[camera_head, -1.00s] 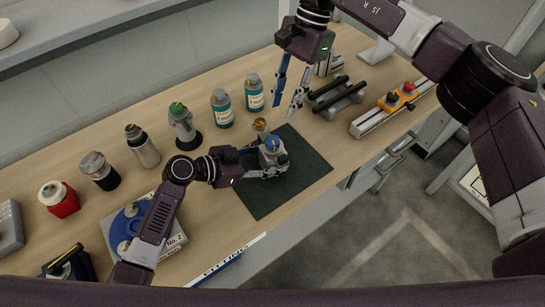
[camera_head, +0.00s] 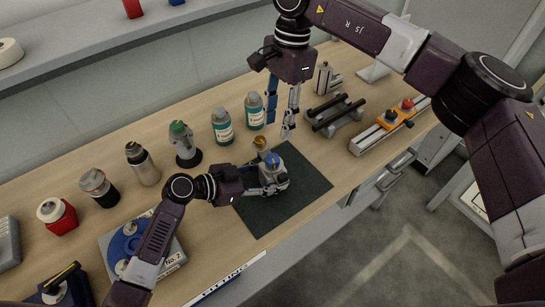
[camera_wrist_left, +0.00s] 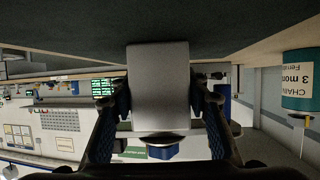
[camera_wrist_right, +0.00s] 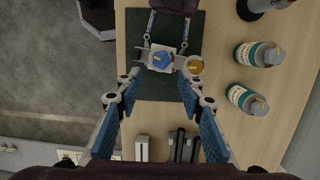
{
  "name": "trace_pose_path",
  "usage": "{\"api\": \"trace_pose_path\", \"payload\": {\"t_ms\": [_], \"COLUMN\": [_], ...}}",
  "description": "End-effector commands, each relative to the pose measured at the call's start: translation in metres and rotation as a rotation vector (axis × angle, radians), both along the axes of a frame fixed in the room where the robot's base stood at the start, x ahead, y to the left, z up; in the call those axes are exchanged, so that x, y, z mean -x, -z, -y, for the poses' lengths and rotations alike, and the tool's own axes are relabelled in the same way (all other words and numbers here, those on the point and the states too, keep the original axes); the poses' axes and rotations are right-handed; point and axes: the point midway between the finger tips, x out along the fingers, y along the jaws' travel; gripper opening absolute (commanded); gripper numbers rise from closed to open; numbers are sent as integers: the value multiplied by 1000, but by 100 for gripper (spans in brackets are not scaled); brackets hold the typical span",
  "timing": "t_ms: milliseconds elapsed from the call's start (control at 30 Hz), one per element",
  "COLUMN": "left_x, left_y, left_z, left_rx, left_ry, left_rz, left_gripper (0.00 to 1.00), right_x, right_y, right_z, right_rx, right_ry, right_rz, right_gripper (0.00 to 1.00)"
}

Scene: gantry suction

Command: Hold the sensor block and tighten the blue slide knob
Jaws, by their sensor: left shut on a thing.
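The grey sensor block (camera_head: 276,178) stands on the dark green mat (camera_head: 305,190), with the blue slide knob (camera_head: 272,159) on its top. The block also shows in the left wrist view (camera_wrist_left: 158,80). A brass knob (camera_head: 260,143) sits beside the blue knob at the block's far side. My left gripper (camera_head: 268,186) is shut on the block from the left. My right gripper (camera_head: 281,122) is open and empty, above the table beyond the block. In the right wrist view the blue knob (camera_wrist_right: 161,61) shows past my open fingers.
Teal-labelled bottles (camera_head: 222,126) and other containers line the back of the table. A black-barred rack (camera_head: 334,114) and a rail with an orange carriage (camera_head: 389,118) stand to the right. A blue-disc box (camera_head: 170,262) is at front left.

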Motion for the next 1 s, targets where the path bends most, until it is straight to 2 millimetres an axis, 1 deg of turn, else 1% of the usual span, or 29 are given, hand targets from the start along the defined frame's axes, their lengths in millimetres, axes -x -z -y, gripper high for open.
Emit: {"api": "trace_pose_path", "payload": {"t_ms": [100, 267, 367, 433, 567, 800, 900, 1000], "left_x": [0, 0, 0, 0, 0, 0, 0, 0], "left_y": [0, 0, 0, 0, 0, 0, 0, 0], "left_z": [0, 0, 0, 0, 0, 0, 0, 0], "left_rx": [-1, -1, -1, 0, 0, 0, 0, -1], "left_ry": [-1, -1, -1, 0, 0, 0, 0, -1], "left_rz": [1, 1, 1, 1, 1, 1, 1, 1], "left_gripper": [0, 0, 0, 0, 0, 0, 0, 0], "right_x": [7, 12, 13, 14, 14, 15, 14, 14], "right_y": [-8, -13, -13, -7, 12, 61, 78, 91], "right_z": [-7, -12, -13, -13, -13, -13, -13, -13], "right_rx": [66, 115, 126, 129, 130, 128, 129, 128], "right_ry": [66, 142, 165, 171, 170, 171, 170, 171], "right_rz": [58, 114, 130, 133, 130, 130, 130, 131], "right_gripper": [36, 36, 36, 36, 36, 36, 36, 36]}}
